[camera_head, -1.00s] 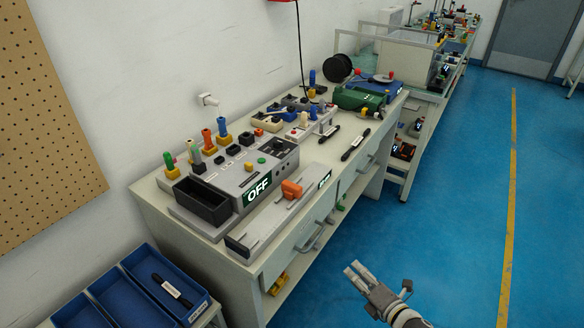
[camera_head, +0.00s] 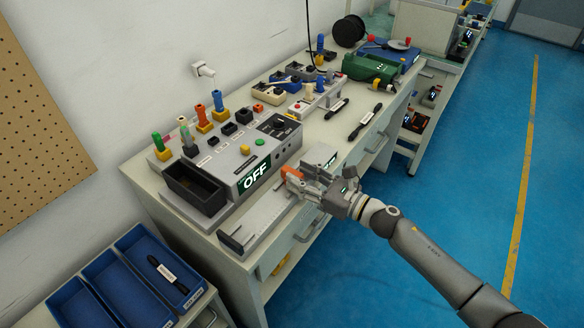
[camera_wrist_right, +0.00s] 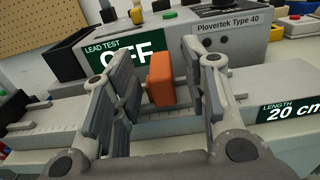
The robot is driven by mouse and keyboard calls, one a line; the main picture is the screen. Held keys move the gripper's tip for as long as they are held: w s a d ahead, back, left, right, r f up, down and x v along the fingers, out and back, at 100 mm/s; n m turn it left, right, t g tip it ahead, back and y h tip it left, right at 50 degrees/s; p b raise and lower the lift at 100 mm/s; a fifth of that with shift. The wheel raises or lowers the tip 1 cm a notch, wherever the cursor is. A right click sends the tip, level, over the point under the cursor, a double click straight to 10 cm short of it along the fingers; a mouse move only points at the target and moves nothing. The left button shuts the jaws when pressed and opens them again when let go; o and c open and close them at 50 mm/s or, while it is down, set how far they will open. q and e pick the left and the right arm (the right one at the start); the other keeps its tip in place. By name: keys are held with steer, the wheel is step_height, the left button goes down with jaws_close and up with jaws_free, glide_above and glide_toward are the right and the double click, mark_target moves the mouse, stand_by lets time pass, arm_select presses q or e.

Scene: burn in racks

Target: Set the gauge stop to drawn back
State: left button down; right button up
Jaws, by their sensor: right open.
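The gauge stop is an orange block (camera_wrist_right: 160,79) on a grey length gauge (camera_head: 241,231) at the front of the bench. My right gripper (camera_wrist_right: 158,90) is open, with its fingers on either side of the orange block; I cannot tell whether they touch it. In the head view the right gripper (camera_head: 300,180) covers part of the gauge, and some of the orange block (camera_head: 291,173) shows at its fingers. The gauge's display (camera_wrist_right: 292,109) reads "LENGTH 20 cm". My left gripper is not in view.
A grey lead tester (camera_head: 240,165) marked "OFF" stands right behind the gauge, with a black open box (camera_head: 194,187) at its left. Blue trays (camera_head: 150,270) stand at lower left. The floor at right is clear.

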mark_target(292, 171)
steer(key=shift+x, duration=1.6)
jaws_close()
